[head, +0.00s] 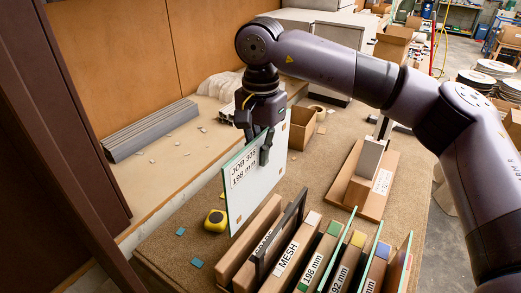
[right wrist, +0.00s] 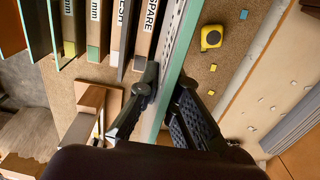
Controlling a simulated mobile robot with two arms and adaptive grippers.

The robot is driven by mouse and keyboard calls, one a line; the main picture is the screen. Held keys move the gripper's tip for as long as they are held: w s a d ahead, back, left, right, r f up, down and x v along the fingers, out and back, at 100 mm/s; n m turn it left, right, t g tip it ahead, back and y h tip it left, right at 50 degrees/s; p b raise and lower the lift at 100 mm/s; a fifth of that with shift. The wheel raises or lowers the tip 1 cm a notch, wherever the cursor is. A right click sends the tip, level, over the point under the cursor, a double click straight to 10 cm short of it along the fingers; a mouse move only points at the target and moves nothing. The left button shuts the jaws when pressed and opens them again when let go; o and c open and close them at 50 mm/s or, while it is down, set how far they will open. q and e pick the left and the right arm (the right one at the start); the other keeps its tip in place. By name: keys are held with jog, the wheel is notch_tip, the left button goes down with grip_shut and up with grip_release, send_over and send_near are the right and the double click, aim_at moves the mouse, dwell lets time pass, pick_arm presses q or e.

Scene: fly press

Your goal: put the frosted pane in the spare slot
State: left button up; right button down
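The frosted pane (head: 245,190) is a pale sheet with a green edge and a "JOB 305, 198 mm" label. My right gripper (head: 264,147) is shut on its upper part, and the pane hangs upright. In the right wrist view my fingers (right wrist: 166,92) lie on both sides of the pane (right wrist: 156,122). The rack has wooden dividers; the one marked SPARE (head: 243,262) is at its left end, beside the pane and partly covered by it. The SPARE label (right wrist: 151,14) also shows in the wrist view. Whether the pane's lower edge touches anything, I cannot tell. My left gripper is not in view.
A dark mesh panel (head: 282,232) stands between SPARE and the MESH divider (head: 289,256). Several glass panes stand farther right. A yellow tape measure (head: 216,221) and small blue chips lie left of the rack. A wooden stand (head: 362,180) and cardboard box (head: 301,127) are behind.

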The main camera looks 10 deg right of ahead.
aim_at(261, 184)
notch_tip(261, 184, down, 21)
jog(key=b, duration=1.5)
jog(key=shift+b, duration=0.4)
jog(key=c, duration=1.9)
grip_release()
jog(key=shift+s+r, duration=0.1)
jog(key=shift+o, duration=0.9)
notch_tip(261, 184, up, 12)
jog(key=shift+f, duration=0.1)
